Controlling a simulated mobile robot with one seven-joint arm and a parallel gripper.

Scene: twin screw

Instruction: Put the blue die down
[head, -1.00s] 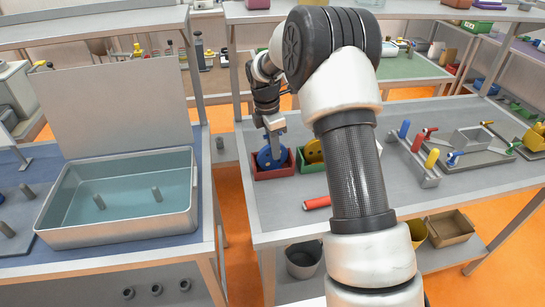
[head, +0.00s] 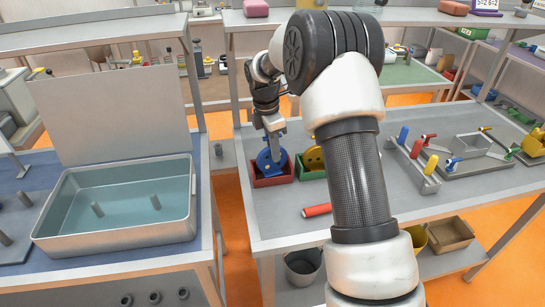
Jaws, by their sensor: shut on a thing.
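The blue die (head: 264,161) is a round blue disc with holes, standing on edge in the red bin (head: 273,181) on the grey bench. My gripper (head: 273,149) reaches down over the red bin and is shut on the blue die. The die's lower part is hidden behind the bin's front wall. I cannot tell whether the die touches the bin floor.
A green bin (head: 313,174) with a yellow disc (head: 314,157) stands just right of the red bin. A red cylinder (head: 317,210) lies on the bench in front. A grey tub (head: 120,230) with pegs is on the left table, across a floor gap.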

